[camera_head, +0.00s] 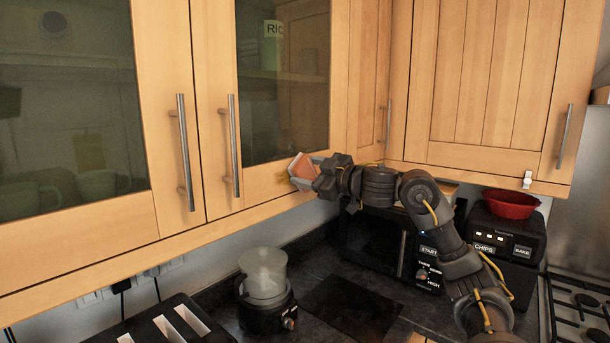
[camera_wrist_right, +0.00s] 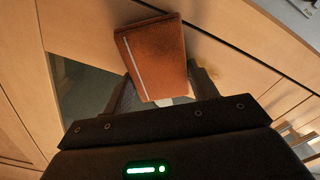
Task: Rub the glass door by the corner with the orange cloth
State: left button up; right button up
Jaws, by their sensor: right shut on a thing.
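The glass door by the corner (camera_head: 283,85) is shut, with a wooden frame and a vertical bar handle (camera_head: 233,146) on its left. My right gripper (camera_head: 307,172) is shut on the orange cloth (camera_head: 301,165), a folded block-like piece, at the door's lower right. In the wrist view the cloth (camera_wrist_right: 155,58) sits between the fingers (camera_wrist_right: 166,90) in front of pale wood. I cannot tell whether it touches the door. A yellowish smear (camera_head: 283,177) marks the wood just left of the cloth. My left gripper is not in view.
Another glass door (camera_head: 75,100) is at the left; wooden corner doors (camera_head: 480,75) are at the right. Below, the dark counter holds a blender-like appliance (camera_head: 265,290), a toaster (camera_head: 165,325), a microwave (camera_head: 375,240) and a red bowl (camera_head: 510,204) on a black appliance.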

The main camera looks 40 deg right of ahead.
aim_at(296, 174)
jog(key=shift+w+d, duration=0.15)
jog(key=shift+d, duration=1.15)
jog(key=shift+a+p, duration=0.4)
jog(key=shift+a, duration=1.5)
jog(key=shift+s+a+p, duration=0.15)
jog(key=shift+a+p, duration=0.2)
jog(key=shift+a, duration=0.35)
jog(key=shift+s+a+p, duration=0.15)
jog(key=shift+a+p, duration=0.15)
jog(key=shift+a, duration=0.95)
jog(key=shift+s+a+r+p, duration=0.1)
jog(key=shift+s+a+p, duration=0.05)
jog(key=shift+a+p, duration=1.2)
jog(key=shift+a, duration=0.6)
